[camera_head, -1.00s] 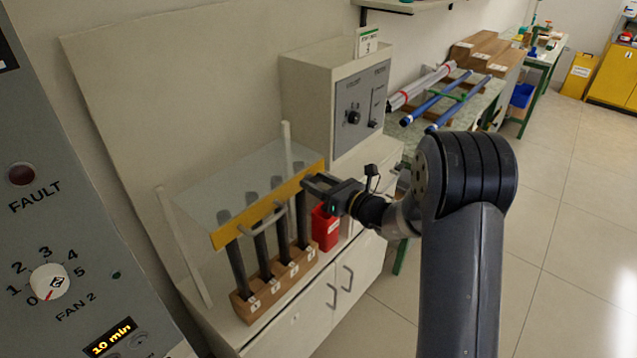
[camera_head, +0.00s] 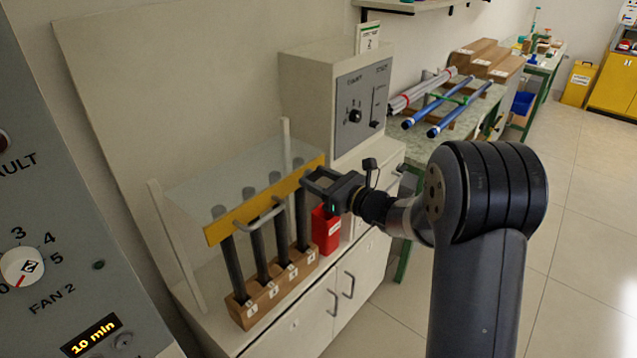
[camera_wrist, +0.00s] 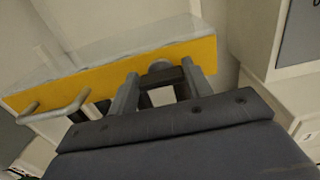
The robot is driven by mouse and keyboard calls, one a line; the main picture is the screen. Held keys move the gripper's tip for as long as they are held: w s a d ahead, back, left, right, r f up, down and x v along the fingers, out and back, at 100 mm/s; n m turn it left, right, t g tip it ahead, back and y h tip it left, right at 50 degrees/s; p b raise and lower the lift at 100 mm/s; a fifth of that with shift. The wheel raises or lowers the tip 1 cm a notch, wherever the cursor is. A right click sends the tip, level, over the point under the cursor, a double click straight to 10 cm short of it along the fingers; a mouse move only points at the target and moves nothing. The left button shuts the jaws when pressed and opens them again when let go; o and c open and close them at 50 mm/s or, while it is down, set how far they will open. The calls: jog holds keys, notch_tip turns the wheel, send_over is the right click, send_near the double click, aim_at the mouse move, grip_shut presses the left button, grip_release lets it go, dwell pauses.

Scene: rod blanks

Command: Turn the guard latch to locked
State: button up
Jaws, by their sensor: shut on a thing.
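The guard is a clear cover (camera_head: 235,182) with a yellow front bar (camera_head: 245,216) and a grey handle (camera_head: 262,217). My gripper (camera_head: 308,180) is at the right end of the yellow bar. In the wrist view, my gripper (camera_wrist: 160,88) is shut on a small dark piece at the bar's right end, which I take to be the guard latch (camera_wrist: 162,75). A round grey part (camera_wrist: 160,66) shows just behind it. The fingers hide much of the latch, and I cannot tell its turn position.
Several dark rods stand in a numbered wooden block (camera_head: 274,288) under the guard. A red box (camera_head: 325,230) stands close below my gripper. A grey control box (camera_head: 315,98) stands behind it. A fan panel (camera_head: 60,220) fills the left edge. The floor at right is clear.

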jog(key=o, duration=1)
jog(key=b+v, duration=0.2)
jog(key=v, duration=0.9)
jog(key=shift+w+a, duration=0.1)
jog(key=shift+a, duration=0.05)
